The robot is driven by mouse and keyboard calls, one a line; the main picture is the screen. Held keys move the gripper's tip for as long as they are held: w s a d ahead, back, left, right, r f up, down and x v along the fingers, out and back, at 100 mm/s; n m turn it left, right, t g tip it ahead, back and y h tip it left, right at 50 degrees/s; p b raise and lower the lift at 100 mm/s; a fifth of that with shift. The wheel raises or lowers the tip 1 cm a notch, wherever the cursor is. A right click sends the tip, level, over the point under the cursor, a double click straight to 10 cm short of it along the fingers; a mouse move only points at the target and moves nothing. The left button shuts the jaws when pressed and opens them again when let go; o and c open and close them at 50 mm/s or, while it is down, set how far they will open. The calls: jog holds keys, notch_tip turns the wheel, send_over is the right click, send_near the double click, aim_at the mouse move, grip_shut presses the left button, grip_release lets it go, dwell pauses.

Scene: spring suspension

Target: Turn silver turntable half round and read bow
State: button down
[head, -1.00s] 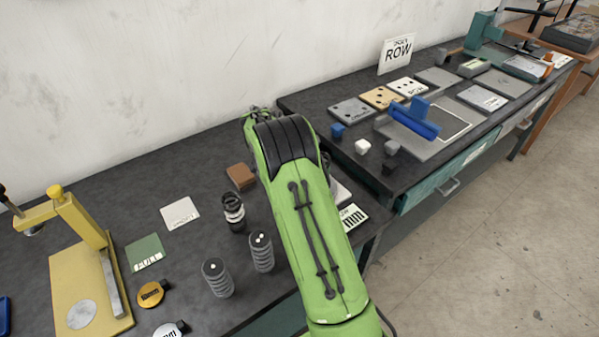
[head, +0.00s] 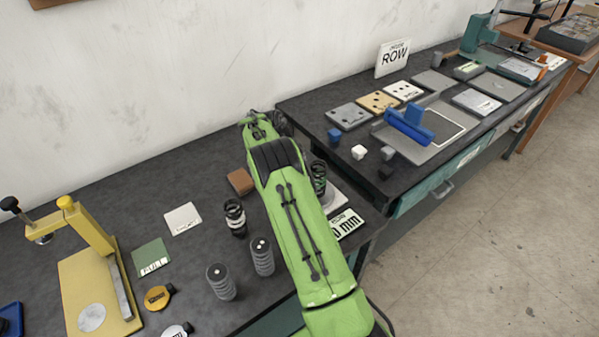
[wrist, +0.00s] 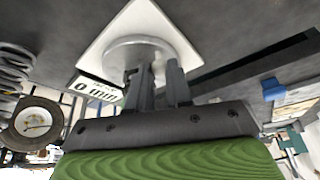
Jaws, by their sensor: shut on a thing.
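The silver turntable (wrist: 140,48) shows in the wrist view as a round grey disc on a white square base (wrist: 160,20). My gripper (wrist: 157,75) reaches the disc's near rim, and its two fingers are shut on a part of the turntable there; the held part is largely hidden between them. In the head view my green arm covers the gripper and most of the turntable. A bit of white base (head: 340,199) shows right of the arm, below a dark coil spring (head: 319,178). I cannot read any bow.
A card marked "0 mm" (head: 345,223) lies by the turntable. Two grey springs (head: 221,281) and a black one (head: 235,218) stand left of my arm. A yellow press (head: 100,265) is at far left. The right bench (head: 300,104) holds plates and a blue piece (head: 409,122).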

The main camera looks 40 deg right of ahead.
jog(key=shift+d+m, duration=0.15)
jog(key=shift+m, duration=0.15)
dwell(0.5)
jog(key=c, duration=1.3)
grip_release()
jog(key=p+v, duration=0.1)
jog(key=v, duration=0.4)
jog(key=p+v, duration=0.2)
jog(key=v, duration=0.3)
jog(key=p+v, duration=0.2)
jog(key=v, duration=0.3)
jog(key=shift+w+r, duration=0.3)
jog(key=shift+w, duration=0.05)
